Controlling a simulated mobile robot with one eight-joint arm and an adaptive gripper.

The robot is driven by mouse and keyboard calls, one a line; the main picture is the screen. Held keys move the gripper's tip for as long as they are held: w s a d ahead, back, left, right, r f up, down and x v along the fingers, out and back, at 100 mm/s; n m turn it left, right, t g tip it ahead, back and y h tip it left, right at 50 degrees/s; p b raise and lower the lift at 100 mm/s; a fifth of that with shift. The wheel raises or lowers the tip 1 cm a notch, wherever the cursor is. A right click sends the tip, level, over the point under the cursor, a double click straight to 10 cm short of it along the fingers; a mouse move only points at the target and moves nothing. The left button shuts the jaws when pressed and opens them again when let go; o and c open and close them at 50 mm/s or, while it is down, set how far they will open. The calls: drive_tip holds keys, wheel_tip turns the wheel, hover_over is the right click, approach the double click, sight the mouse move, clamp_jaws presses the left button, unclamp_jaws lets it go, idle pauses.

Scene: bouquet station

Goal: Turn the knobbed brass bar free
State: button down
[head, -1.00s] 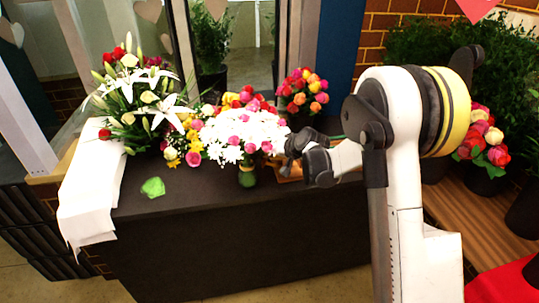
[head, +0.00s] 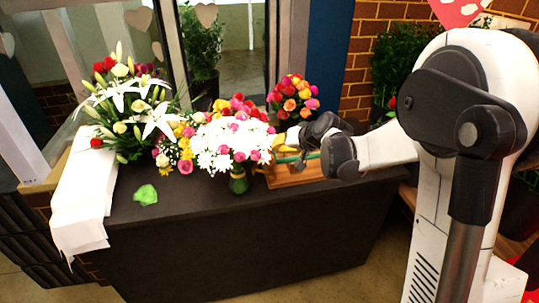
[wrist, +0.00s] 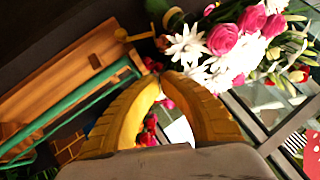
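The knobbed brass bar (wrist: 137,37) shows at the top of the wrist view, with its round knob at the left end, beside the end of a wooden box (wrist: 60,80). A green bar (wrist: 75,98) runs along the box. The box also stands on the dark counter in the head view (head: 292,179), where I cannot make out the brass bar clearly. My gripper (wrist: 162,77) has yellow fingers whose tips come together, with nothing visible held between them. The tips are below and right of the brass bar in the wrist view, apart from it. In the head view my gripper (head: 283,143) is above the box.
A white-and-pink bouquet (head: 228,143) in a green vase stands left of the box. Lilies (head: 140,105) and a rose bouquet (head: 293,97) stand behind on the counter (head: 230,225). A green crumpled piece (head: 146,194) and white cloth (head: 85,195) lie at left. The counter front is clear.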

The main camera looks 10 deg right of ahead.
drive_tip(key=w+a+f+b, duration=0.4)
drive_tip(key=w+f+b, duration=0.2)
drive_tip(key=f, duration=0.4)
drive_tip(key=shift+w, duration=0.25)
drive_tip(key=shift+a+f+b, duration=0.25)
drive_tip(key=shift+a, duration=0.25)
drive_tip(key=shift+a+f+b, duration=0.2)
drive_tip(key=shift+a, duration=0.25)
drive_tip(key=shift+r, duration=0.15)
